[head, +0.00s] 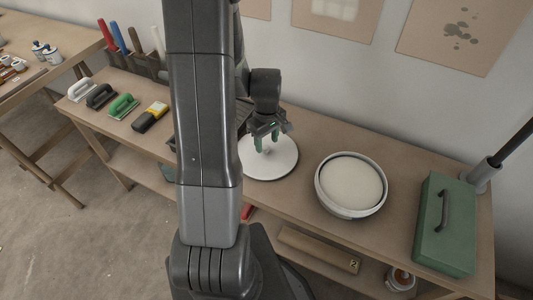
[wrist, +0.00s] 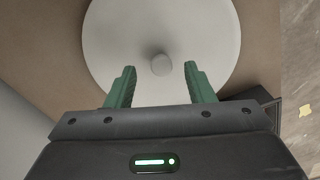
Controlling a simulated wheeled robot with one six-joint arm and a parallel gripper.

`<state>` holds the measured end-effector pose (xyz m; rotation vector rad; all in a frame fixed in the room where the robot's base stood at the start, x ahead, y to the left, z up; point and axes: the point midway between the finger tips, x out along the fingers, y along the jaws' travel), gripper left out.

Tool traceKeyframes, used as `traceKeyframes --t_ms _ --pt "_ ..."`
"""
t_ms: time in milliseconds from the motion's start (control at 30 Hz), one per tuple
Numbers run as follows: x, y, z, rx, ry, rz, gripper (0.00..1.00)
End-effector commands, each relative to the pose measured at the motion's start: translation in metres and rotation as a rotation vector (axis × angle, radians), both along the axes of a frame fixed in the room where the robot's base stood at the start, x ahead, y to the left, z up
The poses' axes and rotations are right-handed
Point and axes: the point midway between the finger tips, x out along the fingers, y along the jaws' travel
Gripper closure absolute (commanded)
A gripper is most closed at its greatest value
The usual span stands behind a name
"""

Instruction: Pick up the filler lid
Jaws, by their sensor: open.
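The filler lid (head: 277,164) is a round, pale disc lying on the workbench, partly hidden by my arm in the head view. In the wrist view the lid (wrist: 118,42) fills the upper middle, with a small round knob (wrist: 161,65) near its centre. My gripper (head: 266,143) is above the lid, fingers pointing down. In the wrist view the green fingers of my gripper (wrist: 160,72) are apart, one on each side of the knob, with nothing held between them. Whether they are level with the knob I cannot tell.
A round white tub (head: 350,208) with pale contents stands right of the lid. A green box (head: 445,224) with a dark handle is further right on the workbench (head: 300,212). Several handled tools, including a green one (head: 123,106), lie at the left. A wall is behind.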

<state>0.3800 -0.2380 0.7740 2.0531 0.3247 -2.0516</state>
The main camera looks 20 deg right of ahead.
Motion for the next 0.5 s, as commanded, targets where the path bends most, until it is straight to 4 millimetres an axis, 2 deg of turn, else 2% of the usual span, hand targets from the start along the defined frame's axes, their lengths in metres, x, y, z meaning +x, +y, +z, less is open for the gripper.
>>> traceKeyframes --t_ms 100,200,500 --pt "0.000 0.002 -0.018 0.001 0.003 0.000 0.52" --pt "0.000 0.002 -0.026 0.001 0.001 0.000 0.52" --pt "0.000 0.001 -0.029 0.000 0.000 0.000 0.54"
